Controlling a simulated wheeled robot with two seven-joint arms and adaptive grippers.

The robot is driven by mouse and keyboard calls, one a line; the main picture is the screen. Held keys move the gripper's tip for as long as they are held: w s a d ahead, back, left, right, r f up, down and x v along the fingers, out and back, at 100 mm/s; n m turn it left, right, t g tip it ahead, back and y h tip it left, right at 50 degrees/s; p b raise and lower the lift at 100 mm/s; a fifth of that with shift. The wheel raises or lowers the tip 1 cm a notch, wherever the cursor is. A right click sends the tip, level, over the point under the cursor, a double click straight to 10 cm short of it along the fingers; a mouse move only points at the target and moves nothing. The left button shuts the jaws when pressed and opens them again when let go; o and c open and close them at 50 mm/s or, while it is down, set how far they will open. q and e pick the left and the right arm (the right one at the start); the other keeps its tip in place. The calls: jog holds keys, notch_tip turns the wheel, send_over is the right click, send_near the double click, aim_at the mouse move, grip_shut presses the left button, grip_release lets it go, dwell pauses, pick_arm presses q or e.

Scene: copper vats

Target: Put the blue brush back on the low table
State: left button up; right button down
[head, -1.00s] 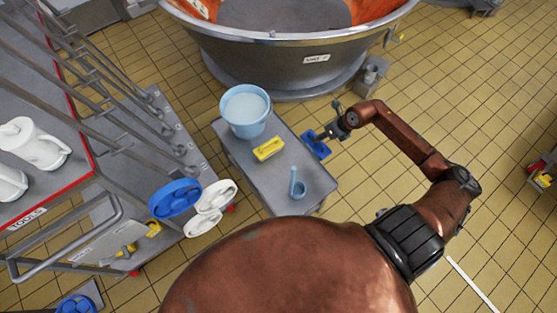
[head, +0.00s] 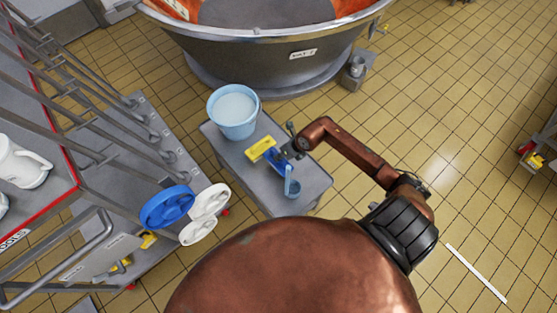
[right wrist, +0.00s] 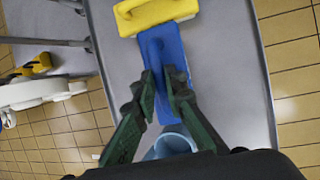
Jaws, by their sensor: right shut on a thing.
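The blue brush (head: 274,156) is over the low table (head: 241,172), between the yellow brush (head: 260,148) and the light blue scoop (head: 292,188). My right gripper (head: 291,150) is shut on it. In the right wrist view, the green fingers (right wrist: 164,82) close around the handle of the blue brush (right wrist: 168,52). Its far end meets or overlaps the yellow brush (right wrist: 152,14) in the picture. I cannot tell whether the blue brush touches the grey tabletop (right wrist: 232,75). My left gripper is not in view.
A light blue bucket (head: 233,112) stands at the table's back left. The scoop's rim (right wrist: 172,142) is close below the fingers in the wrist view. A grey rack cart (head: 62,160) stands left, a large vat (head: 265,55) behind. The tabletop's right part is clear.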

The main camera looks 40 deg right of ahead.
aim_at(279, 162)
jog(key=f, duration=0.2)
jog(key=f+b, duration=0.1)
jog(key=shift+a+f, duration=0.35)
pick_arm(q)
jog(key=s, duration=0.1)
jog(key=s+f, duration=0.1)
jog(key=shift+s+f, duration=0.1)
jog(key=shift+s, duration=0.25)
pick_arm(e)
jog(key=c, duration=2.3)
grip_release()
jog(key=shift+c, duration=0.2)
jog(key=o, duration=0.4)
jog(key=shift+c, duration=0.2)
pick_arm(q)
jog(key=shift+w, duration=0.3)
